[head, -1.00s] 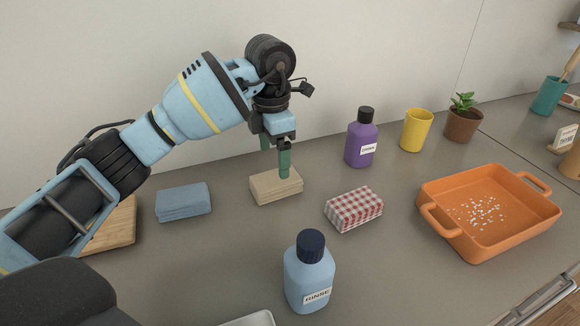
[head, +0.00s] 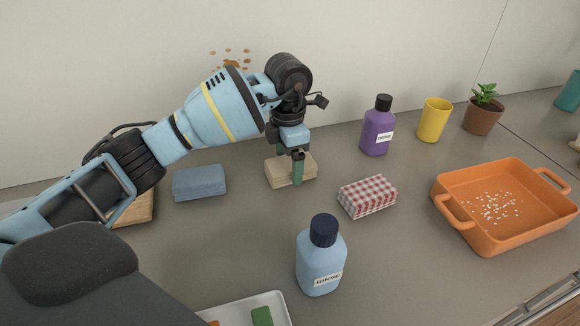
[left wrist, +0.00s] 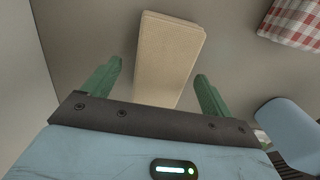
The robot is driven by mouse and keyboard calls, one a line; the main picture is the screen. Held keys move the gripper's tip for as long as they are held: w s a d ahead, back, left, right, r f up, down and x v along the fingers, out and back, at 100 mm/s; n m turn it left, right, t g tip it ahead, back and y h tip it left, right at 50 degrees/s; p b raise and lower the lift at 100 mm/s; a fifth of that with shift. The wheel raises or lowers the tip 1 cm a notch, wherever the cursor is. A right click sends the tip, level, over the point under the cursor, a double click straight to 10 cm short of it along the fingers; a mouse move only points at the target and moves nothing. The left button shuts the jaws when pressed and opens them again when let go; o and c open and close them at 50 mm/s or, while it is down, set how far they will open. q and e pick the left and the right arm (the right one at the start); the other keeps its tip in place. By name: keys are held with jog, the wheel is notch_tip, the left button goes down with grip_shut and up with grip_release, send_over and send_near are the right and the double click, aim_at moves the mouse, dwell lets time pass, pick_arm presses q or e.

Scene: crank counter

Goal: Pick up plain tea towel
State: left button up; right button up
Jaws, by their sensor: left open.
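The plain beige tea towel (head: 278,174) lies folded in a flat block on the grey counter, near the wall. My left gripper (head: 291,167) is over it, pointing down and open. One green finger reaches down in front of the towel's near side; the other is mostly hidden behind the wrist. In the left wrist view the beige towel (left wrist: 168,55) extends between and beyond the two spread fingers (left wrist: 157,85), with a gap on each side. Whether the fingertips touch the counter cannot be told. My right gripper is not in view.
A folded blue towel (head: 199,183) lies left of the beige one, and a red checked towel (head: 368,196) lies right. A blue bottle (head: 320,265) stands in front, a purple bottle (head: 377,130) behind right. An orange dish (head: 515,205) is at right, a white tray (head: 275,300) at the front.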

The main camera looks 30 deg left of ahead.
aim_at(289, 162)
pick_arm(q)
jog(key=shift+f, duration=0.8)
jog(key=shift+c, duration=0.2)
jog(key=c, duration=1)
jog(key=shift+r, duration=0.1)
notch_tip(289, 162, up, 10)
jog(key=shift+f, duration=0.1)
